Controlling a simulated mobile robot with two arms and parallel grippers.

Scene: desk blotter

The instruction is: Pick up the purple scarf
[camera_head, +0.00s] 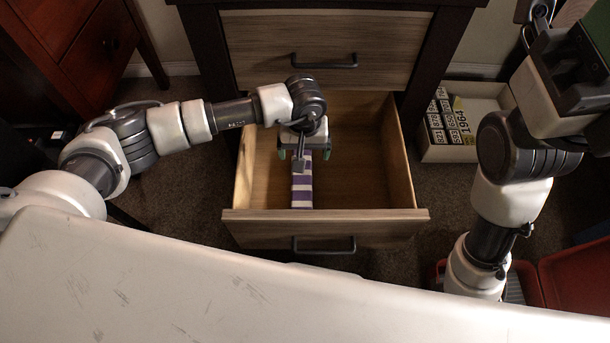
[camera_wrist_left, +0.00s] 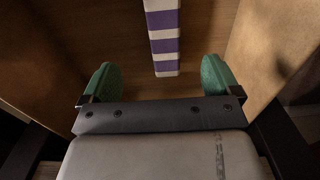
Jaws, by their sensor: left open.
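The purple scarf (camera_head: 302,190), folded into a narrow strip with purple and white stripes, lies in the open drawer (camera_head: 325,227), left of its middle. It also shows in the left wrist view (camera_wrist_left: 163,45), running from the top edge down to between the fingers. My left gripper (camera_head: 296,155) hangs over the drawer above the scarf's far part, hiding some of it. Its two green fingers are apart in the left wrist view (camera_wrist_left: 159,75), one on each side of the scarf's line, with nothing held. My right gripper (camera_head: 580,85) is raised at the upper right; its fingers are unclear.
A shut drawer (camera_head: 325,50) is above. A pale box (camera_head: 480,120) with number plates stands right of the cabinet. A red bin (camera_head: 575,275) is at the lower right. The drawer's right half is empty.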

